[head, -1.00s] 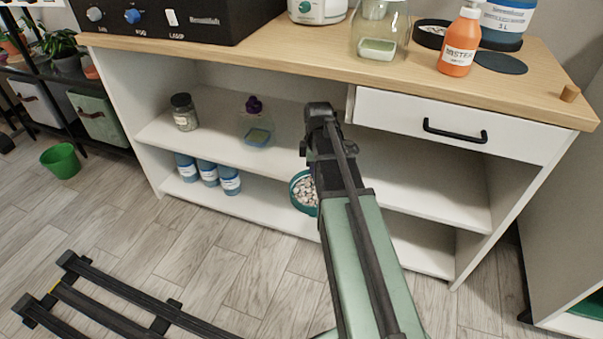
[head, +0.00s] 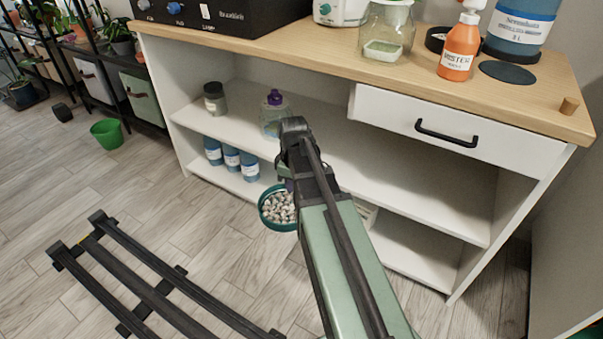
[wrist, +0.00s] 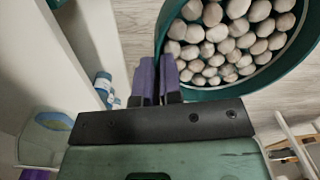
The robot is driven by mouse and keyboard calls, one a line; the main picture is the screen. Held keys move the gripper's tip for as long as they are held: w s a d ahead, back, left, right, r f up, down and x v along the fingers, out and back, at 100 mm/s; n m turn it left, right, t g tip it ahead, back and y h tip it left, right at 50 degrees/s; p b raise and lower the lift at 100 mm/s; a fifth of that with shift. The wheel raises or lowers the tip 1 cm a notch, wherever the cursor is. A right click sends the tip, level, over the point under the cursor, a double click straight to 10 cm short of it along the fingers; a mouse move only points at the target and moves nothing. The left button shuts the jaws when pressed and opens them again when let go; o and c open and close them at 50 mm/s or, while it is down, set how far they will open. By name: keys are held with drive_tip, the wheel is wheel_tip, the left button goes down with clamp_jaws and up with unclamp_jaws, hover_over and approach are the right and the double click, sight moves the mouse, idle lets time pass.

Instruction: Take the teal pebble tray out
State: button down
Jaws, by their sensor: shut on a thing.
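The teal pebble tray (head: 263,216) is a round dish full of pale pebbles. In the head view it hangs in front of the lower shelf, over the floor, partly behind my arm. In the wrist view its teal rim (wrist: 232,92) is at the upper right. My gripper (wrist: 158,80) has purple fingertips closed on the near left part of that rim. The tray looks roughly level and the pebbles are inside.
Several blue-labelled tubs (head: 232,160) stand on the lower shelf, left of the tray. A purple-capped bottle (head: 275,112) and a dark-lidded jar (head: 214,98) stand on the middle shelf. The drawer (head: 455,133) is shut. A green pot (head: 107,134) sits on open floor at left.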

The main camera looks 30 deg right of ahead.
sight(276, 210)
drive_tip(key=s+a, duration=0.1)
drive_tip(key=a, duration=0.1)
drive_tip(key=s+a, duration=0.1)
drive_tip(key=a, duration=0.2)
drive_tip(key=s+a, duration=0.2)
drive_tip(key=shift+s+a, duration=0.1)
drive_tip(key=shift+a, duration=0.3)
